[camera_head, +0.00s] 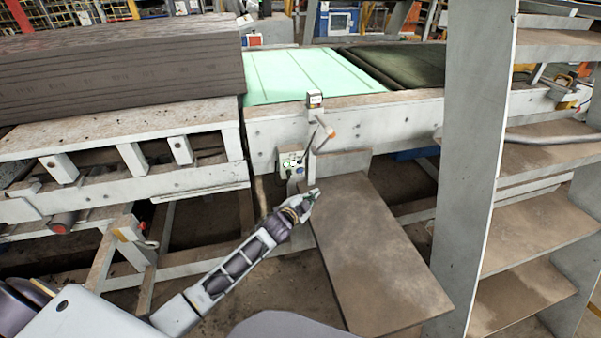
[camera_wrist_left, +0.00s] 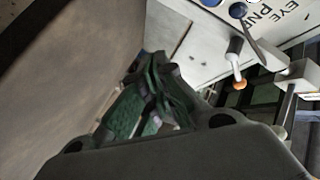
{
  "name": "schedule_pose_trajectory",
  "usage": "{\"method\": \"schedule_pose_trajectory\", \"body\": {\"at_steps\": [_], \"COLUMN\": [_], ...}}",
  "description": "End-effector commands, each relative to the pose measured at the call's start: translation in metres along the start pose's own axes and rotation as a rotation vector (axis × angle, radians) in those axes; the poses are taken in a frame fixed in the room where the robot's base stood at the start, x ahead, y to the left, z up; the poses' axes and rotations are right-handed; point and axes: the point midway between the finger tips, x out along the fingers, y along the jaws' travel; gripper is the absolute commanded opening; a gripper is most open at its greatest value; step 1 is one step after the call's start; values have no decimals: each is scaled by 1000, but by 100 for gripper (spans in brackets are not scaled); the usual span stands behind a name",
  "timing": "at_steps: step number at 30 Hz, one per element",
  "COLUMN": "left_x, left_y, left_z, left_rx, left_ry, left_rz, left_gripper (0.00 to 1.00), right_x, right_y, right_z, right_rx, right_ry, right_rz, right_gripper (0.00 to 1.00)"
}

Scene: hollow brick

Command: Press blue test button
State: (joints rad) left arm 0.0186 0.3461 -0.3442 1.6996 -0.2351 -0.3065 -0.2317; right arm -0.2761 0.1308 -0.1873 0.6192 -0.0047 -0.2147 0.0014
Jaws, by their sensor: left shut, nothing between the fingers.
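A small pale control box (camera_head: 291,163) with several buttons is fixed at the front of the conveyor frame. A blue button (camera_head: 299,170) shows on its lower right. My left gripper (camera_head: 313,194) is shut and empty, just below and right of the box, apart from the button. Its green-grey fingers also show in the left wrist view (camera_wrist_left: 150,100). My right gripper is out of view.
An orange-tipped rod (camera_head: 332,134) sticks out above the box; its tip also shows in the left wrist view (camera_wrist_left: 239,85). A brown board (camera_head: 375,250) lies right of my gripper. A grey shelf unit (camera_head: 470,150) stands right. Stacked dark slabs (camera_head: 120,65) lie left.

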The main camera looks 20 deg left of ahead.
Motion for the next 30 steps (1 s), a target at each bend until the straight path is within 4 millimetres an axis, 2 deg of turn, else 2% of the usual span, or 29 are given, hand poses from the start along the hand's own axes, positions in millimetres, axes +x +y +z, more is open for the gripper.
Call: {"method": "schedule_pose_trajectory", "body": {"at_steps": [2, 12, 30], "left_x": [-3, -2, 0], "left_y": [-9, -8, -10], "left_z": [-13, -8, -6], "left_rx": [50, 185, 194], "left_ry": [14, -10, -10], "left_rz": [-16, -14, -14], "left_gripper": [0, 0, 0], "right_x": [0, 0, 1], "right_y": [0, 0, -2], "right_z": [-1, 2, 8], "right_rx": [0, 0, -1], "right_ry": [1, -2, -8], "right_rz": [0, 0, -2], "right_gripper": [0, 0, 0]}}
